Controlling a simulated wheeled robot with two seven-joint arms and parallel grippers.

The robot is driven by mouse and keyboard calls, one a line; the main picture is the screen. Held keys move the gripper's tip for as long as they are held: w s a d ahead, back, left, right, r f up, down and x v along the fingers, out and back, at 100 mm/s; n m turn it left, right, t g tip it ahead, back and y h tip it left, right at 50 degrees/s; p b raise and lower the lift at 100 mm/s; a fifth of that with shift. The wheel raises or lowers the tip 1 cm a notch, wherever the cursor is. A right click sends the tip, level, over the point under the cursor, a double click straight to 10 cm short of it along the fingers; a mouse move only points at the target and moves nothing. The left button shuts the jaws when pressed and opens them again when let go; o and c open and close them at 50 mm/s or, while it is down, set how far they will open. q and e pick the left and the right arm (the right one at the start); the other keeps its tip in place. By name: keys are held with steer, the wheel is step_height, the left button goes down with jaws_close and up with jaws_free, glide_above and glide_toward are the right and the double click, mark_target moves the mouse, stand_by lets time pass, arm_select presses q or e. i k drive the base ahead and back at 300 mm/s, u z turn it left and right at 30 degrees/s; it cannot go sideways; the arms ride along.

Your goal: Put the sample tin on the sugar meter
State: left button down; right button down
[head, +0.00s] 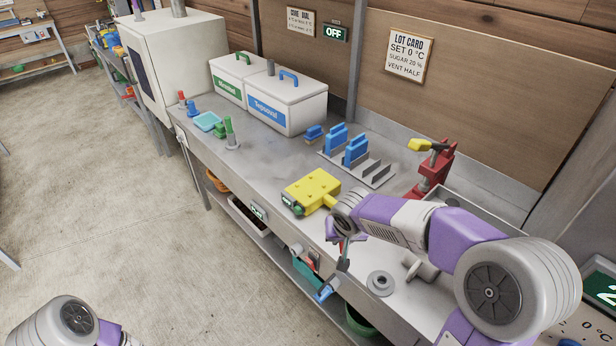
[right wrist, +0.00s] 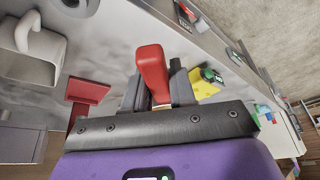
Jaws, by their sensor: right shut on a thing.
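My right gripper (right wrist: 157,88) is shut on a red, round-ended bar (right wrist: 152,70), which stands up between its fingers. In the head view this gripper (head: 344,240) is over the bench's front part, and its hold is mostly hidden by the wrist. I cannot tell whether the red bar belongs to the sample tin; no tin is clearly recognisable. A yellow device with a small green display (head: 312,190), possibly the sugar meter, lies on the bench beside the gripper, to its left. It also shows in the right wrist view (right wrist: 205,88). My left gripper is out of view.
A grey round disc (head: 380,283) lies near the bench's front edge. A red press (head: 433,170) and a grey rack with blue blocks (head: 378,172) stand behind. Two white lidded boxes (head: 288,105) are at the back.

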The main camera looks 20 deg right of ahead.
mark_target(310, 194)
steer(key=i, duration=0.9)
